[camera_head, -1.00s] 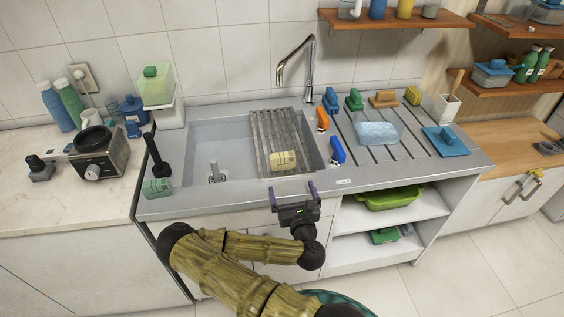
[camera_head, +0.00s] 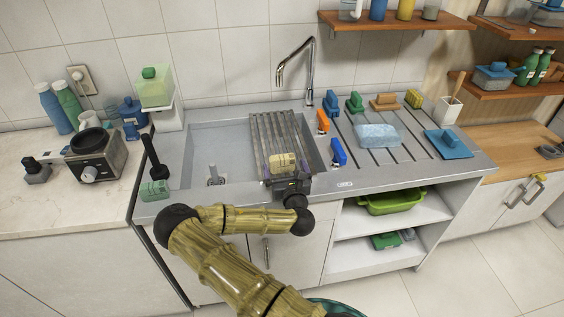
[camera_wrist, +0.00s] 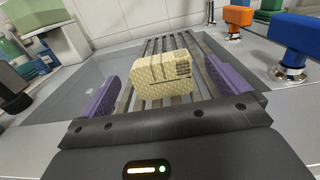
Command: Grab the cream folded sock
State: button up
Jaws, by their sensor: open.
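The cream folded sock (camera_head: 283,162) rests on the slatted rack over the sink. In the wrist view the sock (camera_wrist: 166,80) shows a knitted texture and dark printed marks, and it lies ahead of and between my two purple fingers. My gripper (camera_wrist: 170,95) is open, with a finger on each side of the sock and a gap to each. In the head view my gripper (camera_head: 284,173) is at the front of the rack, close to the sock. Its lower front is partly hidden by the gripper there.
The slatted rack (camera_head: 262,128) spans the right part of the sink basin (camera_head: 215,145). To its right stand an orange item (camera_head: 323,121) and a blue item (camera_head: 338,152). A green block (camera_head: 155,190) is at the sink's left front edge. The tall faucet (camera_head: 311,70) is behind.

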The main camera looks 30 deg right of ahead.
aim_at(281, 156)
jog(key=shift+w+d, duration=0.2)
jog(key=shift+w, duration=0.5)
jog(key=shift+w, duration=0.1)
jog(key=p+x, duration=0.1)
jog(key=x, duration=0.1)
jog(key=p+x, duration=0.1)
jog(key=shift+w+r, duration=0.2)
jog(key=shift+w, duration=0.2)
jog(key=shift+w+d+f, duration=0.15)
jog(key=shift+w, duration=0.45)
jog(key=c, duration=1)
